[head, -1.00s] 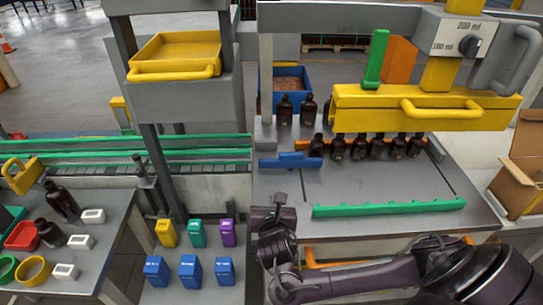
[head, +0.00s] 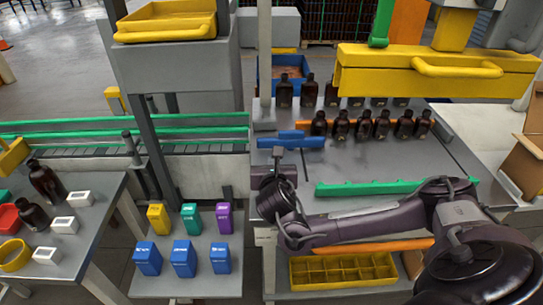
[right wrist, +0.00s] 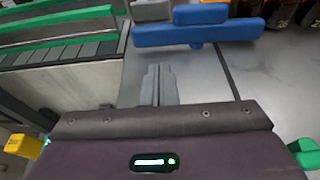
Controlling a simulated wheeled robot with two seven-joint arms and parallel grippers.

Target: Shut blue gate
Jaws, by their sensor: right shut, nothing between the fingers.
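The blue gate (head: 290,141) is a short stepped blue bar on the grey bench top, left of the front row of amber bottles (head: 362,127). It also shows at the top of the right wrist view (right wrist: 195,32), beside a grey block. My right gripper (head: 278,155) is just in front of the gate's left part, partly hidden by my wrist in the head view. In the right wrist view its fingers (right wrist: 158,85) are together and empty, pointing at the gate with a small gap. My left gripper is not in view.
A green toothed bar (head: 395,187) lies along the bench front, right of my wrist. A yellow filler head (head: 435,75) hangs above the bottles. A grey post (head: 264,60) stands left of the gate. Bare bench top lies between gate and green bar.

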